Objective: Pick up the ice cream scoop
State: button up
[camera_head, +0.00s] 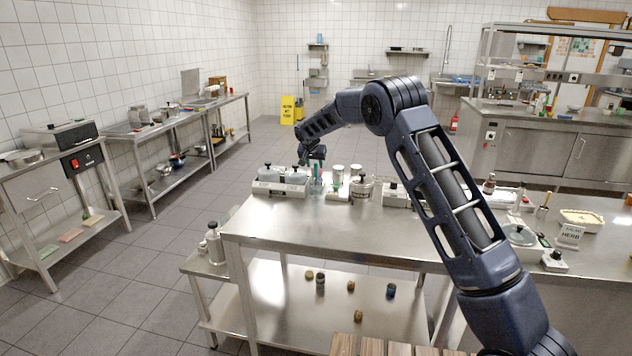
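My gripper (312,156) hangs at the far end of my arm, over the back left part of the steel table (290,232). It is small and dark here, and I cannot tell whether its fingers are open or hold anything. Just below it in the picture stands a teal, glassy container (316,187) with thin upright things at its top. I cannot make out an ice cream scoop for certain; it may be among the small items there or hidden behind my arm.
A tray with metal-lidded tubs (280,184) stands left of the teal container. White-topped jars (338,174) and a steel canister (361,187) stand to its right. The table's front left top is clear. My arm crosses the view and hides part of the table's right side.

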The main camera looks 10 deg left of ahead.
aim_at(316, 168)
jog(key=shift+x, duration=2.9)
jog(key=shift+s, duration=0.15)
grip_shut()
